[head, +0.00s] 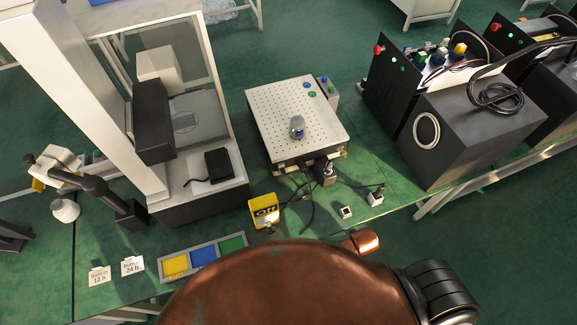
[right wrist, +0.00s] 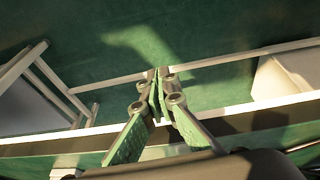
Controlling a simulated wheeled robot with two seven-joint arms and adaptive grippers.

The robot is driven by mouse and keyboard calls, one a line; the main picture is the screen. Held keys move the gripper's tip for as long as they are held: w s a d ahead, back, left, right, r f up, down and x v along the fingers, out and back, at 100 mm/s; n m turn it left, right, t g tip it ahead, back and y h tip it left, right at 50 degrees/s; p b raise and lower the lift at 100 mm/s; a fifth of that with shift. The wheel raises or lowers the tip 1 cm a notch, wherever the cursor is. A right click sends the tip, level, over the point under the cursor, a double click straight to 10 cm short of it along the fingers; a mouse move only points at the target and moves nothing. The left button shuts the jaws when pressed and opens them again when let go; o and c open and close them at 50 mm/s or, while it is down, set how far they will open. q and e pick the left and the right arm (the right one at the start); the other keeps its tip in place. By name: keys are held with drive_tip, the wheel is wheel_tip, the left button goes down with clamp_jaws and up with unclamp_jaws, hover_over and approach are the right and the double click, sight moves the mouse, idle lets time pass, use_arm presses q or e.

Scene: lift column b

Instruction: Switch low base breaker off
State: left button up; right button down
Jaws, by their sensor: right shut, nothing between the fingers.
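A yellow box (head: 264,209) with a dark "Off" marking stands on the green bench (head: 225,222), in front of the perforated plate device. A small metallic part sits at its front. I cannot tell for sure whether it is the low base breaker; no other breaker is clearly visible. My right gripper (right wrist: 158,97) is shut and empty in the right wrist view, with green floor and a pale bench edge beyond it. It is apart from the yellow box. My left gripper is in neither view.
A perforated plate device (head: 270,105) with a small jar (head: 297,127) stands behind the yellow box. A tray with coloured squares (head: 204,254) lies front left. A tall white-framed machine (head: 205,192) stands left, and black equipment boxes (head: 465,125) right. Small white sockets (head: 346,212) and cables lie nearby.

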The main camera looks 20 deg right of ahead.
wheel_tip(320, 180, up, 10)
drive_tip(key=w+p, duration=0.1)
drive_tip(key=p, duration=0.1)
drive_tip(key=w+a+r+t+p, duration=0.1)
drive_tip(key=w+a+r+t, duration=0.2)
drive_tip(key=w+a+r, duration=0.5)
drive_tip(key=w+a+r+t+y+p, duration=0.1)
drive_tip(key=w+a+r+t, duration=0.2)
drive_tip(key=w+a+r, duration=0.5)
drive_tip(key=w+r, duration=0.3)
drive_tip(key=w, duration=0.2)
drive_tip(key=shift+w+a+t+p, duration=0.3)
drive_tip(key=shift+a+t, duration=0.05)
drive_tip(key=shift+t, duration=0.05)
hover_over(283, 171)
drive_tip(key=f, duration=0.6)
drive_tip(key=shift+w+f, duration=0.2)
drive_tip(key=shift+f, duration=0.1)
drive_tip(key=shift+s+d+f, duration=0.1)
drive_tip(key=shift+s+f, duration=0.25)
drive_tip(key=shift+f, duration=0.25)
drive_tip(key=shift+s+f, duration=0.35)
drive_tip(key=shift+f, duration=0.2)
drive_tip(key=shift+s+f, duration=0.3)
drive_tip(key=shift+f, duration=0.2)
